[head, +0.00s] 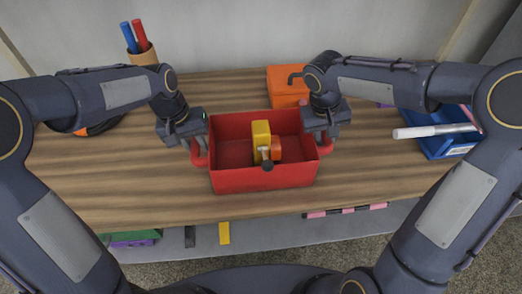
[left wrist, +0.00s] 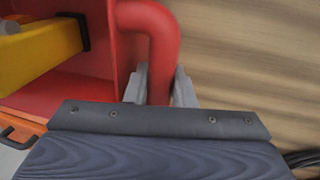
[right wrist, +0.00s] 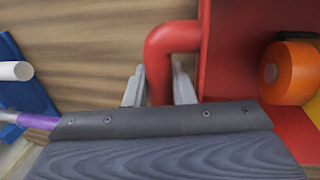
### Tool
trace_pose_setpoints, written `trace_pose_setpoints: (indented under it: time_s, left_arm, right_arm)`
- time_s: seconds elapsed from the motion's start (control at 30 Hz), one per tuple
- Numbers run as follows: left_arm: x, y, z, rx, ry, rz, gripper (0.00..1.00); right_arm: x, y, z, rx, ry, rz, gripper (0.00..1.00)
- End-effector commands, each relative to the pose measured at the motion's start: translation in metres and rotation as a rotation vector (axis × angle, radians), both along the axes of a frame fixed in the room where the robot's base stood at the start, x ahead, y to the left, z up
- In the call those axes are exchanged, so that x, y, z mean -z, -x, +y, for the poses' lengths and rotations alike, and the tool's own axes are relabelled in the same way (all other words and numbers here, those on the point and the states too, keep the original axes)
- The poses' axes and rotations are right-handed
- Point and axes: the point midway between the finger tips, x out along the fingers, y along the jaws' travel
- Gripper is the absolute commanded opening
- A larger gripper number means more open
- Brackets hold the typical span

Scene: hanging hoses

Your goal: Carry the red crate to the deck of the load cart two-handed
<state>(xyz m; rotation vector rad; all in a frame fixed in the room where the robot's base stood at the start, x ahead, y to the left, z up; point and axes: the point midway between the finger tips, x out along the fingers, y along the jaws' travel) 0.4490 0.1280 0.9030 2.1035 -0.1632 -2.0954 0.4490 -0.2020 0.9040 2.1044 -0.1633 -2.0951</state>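The red crate (head: 240,180) stands on the wooden table, with a red handle at each side. A yellow block-like thing (head: 261,133) and an orange round part (head: 276,149) with a dark-ended rod lie in it. My left gripper (head: 191,146) has its fingers on both sides of the crate's left handle (left wrist: 160,60) and looks shut on it. My right gripper (head: 323,136) likewise looks shut on the right handle (right wrist: 159,62). The crate looks level and seems to rest on the table. I do not see the load cart in these views.
The wooden table (head: 110,190) carries an orange box (head: 284,84) behind the crate, a cup of pens (head: 143,55) at the back left and a blue tray (head: 440,146) at the right. A pale rod (head: 425,132) lies across the tray. A pale wall rises behind.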

Motion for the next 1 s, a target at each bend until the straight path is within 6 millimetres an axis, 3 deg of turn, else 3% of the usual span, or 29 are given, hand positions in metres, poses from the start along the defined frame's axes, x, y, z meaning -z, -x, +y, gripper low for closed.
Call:
trace_pose_setpoints:
  time_s: [0.47,0.83,1.0]
  left_arm:
    - [-0.007,0.0,0.0,0.0,0.001,-0.002,0.0]
    - [-0.044,0.0,0.0,0.0,0.0,-0.001,0.0]
    - [-0.052,0.0,0.0,0.0,0.0,-0.001,0.0]
  right_arm:
    - [-0.007,0.0,0.0,0.001,0.0,-0.002,0.0]
    - [-0.044,0.0,0.0,0.001,0.001,-0.001,0.0]
    - [-0.052,0.0,0.0,0.001,0.001,-0.001,0.0]
